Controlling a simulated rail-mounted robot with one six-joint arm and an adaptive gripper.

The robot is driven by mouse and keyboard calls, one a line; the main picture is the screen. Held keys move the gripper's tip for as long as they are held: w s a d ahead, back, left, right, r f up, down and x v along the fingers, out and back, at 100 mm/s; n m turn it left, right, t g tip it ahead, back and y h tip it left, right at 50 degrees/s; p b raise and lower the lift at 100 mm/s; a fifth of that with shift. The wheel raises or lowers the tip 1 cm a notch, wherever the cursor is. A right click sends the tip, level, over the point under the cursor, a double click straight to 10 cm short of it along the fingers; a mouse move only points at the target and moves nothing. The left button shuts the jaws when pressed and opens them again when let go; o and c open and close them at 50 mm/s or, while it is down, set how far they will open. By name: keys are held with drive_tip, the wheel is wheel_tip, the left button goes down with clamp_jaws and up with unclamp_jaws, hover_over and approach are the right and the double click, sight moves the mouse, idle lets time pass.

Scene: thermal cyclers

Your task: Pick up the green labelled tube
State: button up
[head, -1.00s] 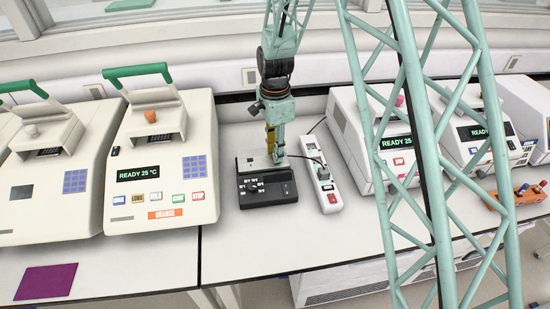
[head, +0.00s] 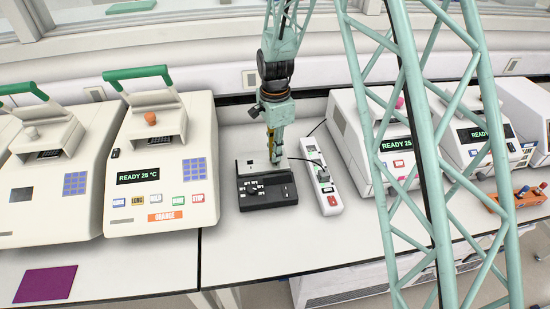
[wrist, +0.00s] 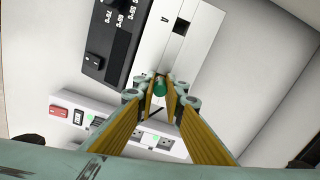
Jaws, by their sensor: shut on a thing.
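The green tube (wrist: 159,87) shows in the wrist view as a small green cap between the yellow-padded fingertips of my gripper (wrist: 160,99). My gripper is shut on it. Only its top shows; the rest of the tube and its label are hidden by the fingers. In the head view my gripper (head: 275,155) points down over the back right of the heater block with a black dial panel (head: 268,192), and the tube cannot be made out there. The block's pale top (wrist: 158,50), with a square dark opening, lies just beyond the fingertips in the wrist view.
A white power strip (head: 322,186) with a red switch and a plugged-in cable lies right of the block. Thermal cyclers stand left (head: 160,165) and right (head: 375,140). An orange rack (head: 517,199) sits far right. The bench front (head: 240,250) is clear.

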drive_tip(key=shift+r, duration=0.1)
drive_tip(key=shift+r, duration=4.9)
drive_tip(key=shift+d, duration=0.1)
